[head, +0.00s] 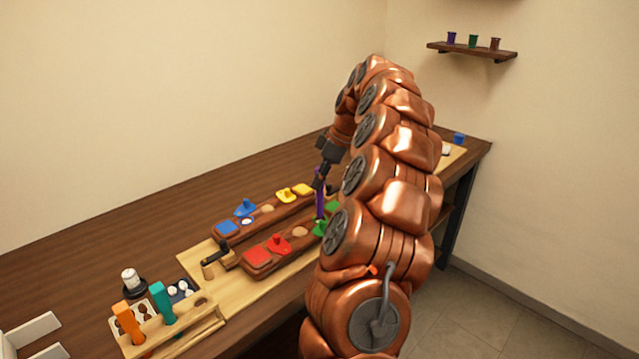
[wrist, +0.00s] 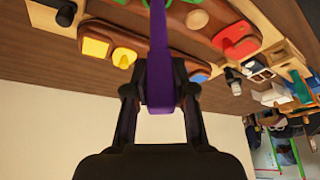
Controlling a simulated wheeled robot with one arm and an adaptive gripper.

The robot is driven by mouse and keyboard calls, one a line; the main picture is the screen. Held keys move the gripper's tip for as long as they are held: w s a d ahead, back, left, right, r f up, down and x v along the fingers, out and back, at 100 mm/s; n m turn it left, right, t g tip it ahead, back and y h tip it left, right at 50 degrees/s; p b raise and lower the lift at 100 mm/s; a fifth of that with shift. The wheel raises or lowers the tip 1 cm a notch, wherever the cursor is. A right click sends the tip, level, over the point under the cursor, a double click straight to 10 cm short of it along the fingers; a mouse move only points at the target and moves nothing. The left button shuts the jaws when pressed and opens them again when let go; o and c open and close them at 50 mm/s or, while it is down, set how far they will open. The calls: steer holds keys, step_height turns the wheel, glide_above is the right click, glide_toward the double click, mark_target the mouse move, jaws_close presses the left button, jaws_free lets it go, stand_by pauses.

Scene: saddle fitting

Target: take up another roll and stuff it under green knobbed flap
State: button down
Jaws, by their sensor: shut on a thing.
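My gripper (head: 319,183) is shut on a purple long-handled tool (wrist: 160,60), which also shows in the head view (head: 320,203). The tool points down beside the green knobbed flap (head: 320,228), on the near brown block. My arm partly covers this flap and the green square (head: 333,206) behind it. I cannot tell whether the tool's tip touches the flap or goes under it. Small white rolls (head: 183,288) lie in a dark tray at the front left. No roll shows in my gripper.
A red knobbed flap (head: 279,245) and red square (head: 257,257) share the near block. The far block carries blue (head: 245,207) and yellow (head: 286,195) flaps. A wooden rack (head: 200,318) holds orange (head: 127,322) and teal (head: 162,302) tools.

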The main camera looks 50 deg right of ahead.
mark_target(317, 168)
steer(key=shift+r+p, duration=0.6)
steer(key=shift+r, duration=1.7)
